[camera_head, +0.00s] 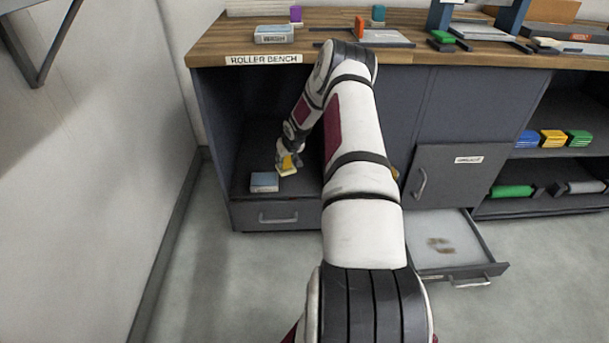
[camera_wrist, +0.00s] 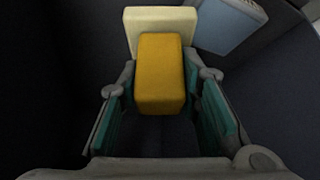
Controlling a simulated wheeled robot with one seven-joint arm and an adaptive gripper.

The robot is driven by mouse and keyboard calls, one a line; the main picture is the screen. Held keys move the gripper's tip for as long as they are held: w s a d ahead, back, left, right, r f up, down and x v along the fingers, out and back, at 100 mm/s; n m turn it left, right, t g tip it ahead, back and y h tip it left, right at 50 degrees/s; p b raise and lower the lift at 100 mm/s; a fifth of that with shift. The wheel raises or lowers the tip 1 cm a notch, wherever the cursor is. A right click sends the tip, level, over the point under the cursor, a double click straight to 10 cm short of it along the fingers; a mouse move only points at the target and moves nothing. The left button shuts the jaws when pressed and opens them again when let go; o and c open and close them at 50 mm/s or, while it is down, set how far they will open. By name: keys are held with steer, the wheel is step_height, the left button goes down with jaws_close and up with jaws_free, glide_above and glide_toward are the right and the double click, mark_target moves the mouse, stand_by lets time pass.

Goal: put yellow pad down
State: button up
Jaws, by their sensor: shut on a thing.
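The yellow pad (camera_head: 287,170) is in my gripper (camera_head: 289,160), inside the open bay at the left of the roller bench. In the wrist view the pad shows as an orange-yellow block (camera_wrist: 161,72) on a pale cream plate (camera_wrist: 160,20). My gripper's teal-lined fingers (camera_wrist: 163,95) stand on either side of the block and are shut on it. The pad is close to the bay floor (camera_head: 300,185); I cannot tell whether it touches.
A blue and white box (camera_head: 264,182) lies on the bay floor just left of the pad; it also shows in the wrist view (camera_wrist: 229,25). An open drawer (camera_head: 490,250) juts out at the lower right. Several coloured items sit on the right shelves (camera_head: 555,155).

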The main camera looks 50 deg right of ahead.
steer(key=s+d+b, duration=0.1)
steer(key=s+d, duration=0.3)
steer(key=s, duration=0.1)
steer(key=shift+s+d+f+b, duration=0.1)
steer(key=shift+f+b, duration=0.55)
steer(key=shift+f, duration=0.5)
steer(key=shift+s+d+f+b, duration=0.15)
steer(key=shift+f+b, duration=0.55)
steer(key=shift+f, duration=0.5)
steer(key=shift+s+d+f+b, duration=0.1)
steer(key=shift+f+b, duration=0.55)
steer(key=shift+f, duration=0.5)
steer(key=shift+w+f, duration=0.1)
steer(key=o, duration=1)
